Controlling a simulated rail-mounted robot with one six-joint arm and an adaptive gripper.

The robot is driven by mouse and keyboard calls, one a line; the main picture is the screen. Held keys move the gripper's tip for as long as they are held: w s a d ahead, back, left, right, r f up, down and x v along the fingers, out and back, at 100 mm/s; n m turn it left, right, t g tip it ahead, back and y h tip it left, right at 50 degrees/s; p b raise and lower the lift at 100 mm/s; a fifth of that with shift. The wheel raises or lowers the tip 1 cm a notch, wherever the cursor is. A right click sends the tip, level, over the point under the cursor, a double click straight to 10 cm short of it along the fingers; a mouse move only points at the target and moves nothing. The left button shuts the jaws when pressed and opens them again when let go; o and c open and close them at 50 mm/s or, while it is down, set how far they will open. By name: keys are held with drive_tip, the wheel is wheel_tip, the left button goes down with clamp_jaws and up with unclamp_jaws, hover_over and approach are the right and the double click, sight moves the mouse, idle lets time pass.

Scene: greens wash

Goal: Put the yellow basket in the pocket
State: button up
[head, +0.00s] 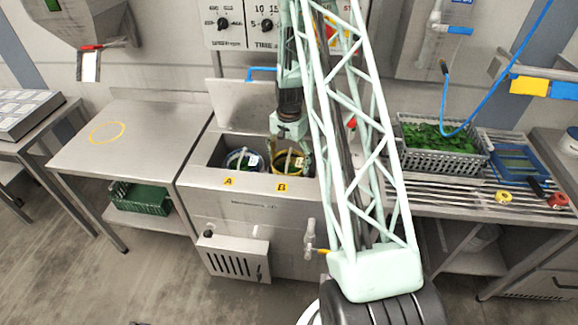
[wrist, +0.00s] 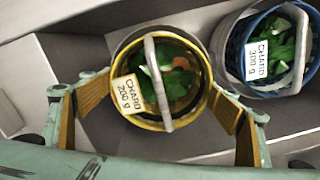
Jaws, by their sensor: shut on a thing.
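The yellow basket (wrist: 150,124) has a grey arched handle and a "CHARD 200 g" tag, with green leaves and an orange bit inside. In the head view the yellow basket (head: 279,170) is at the tank opening behind label B, partly hidden by my arm. My gripper (wrist: 163,100) is shut on the yellow basket, one finger on each side of its body. In the head view my gripper (head: 292,138) reaches down from above. Whether the basket rests on the pocket's floor cannot be told.
A blue basket (head: 238,162) with a "CHARD 300 g" tag sits in pocket A, close beside the yellow one in the wrist view (wrist: 233,48). A raised lid (head: 232,97) stands behind the tank. A grey crate of greens (head: 455,162) is at right. The left counter (head: 125,150) is mostly clear.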

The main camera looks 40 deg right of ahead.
drive_tip(key=shift+f, duration=0.85)
drive_tip(key=shift+f, duration=0.1)
drive_tip(key=o, duration=1.4)
drive_tip(key=shift+c, duration=0.2)
drive_tip(key=shift+r+p, duration=0.4)
drive_tip(key=shift+r, duration=5.7)
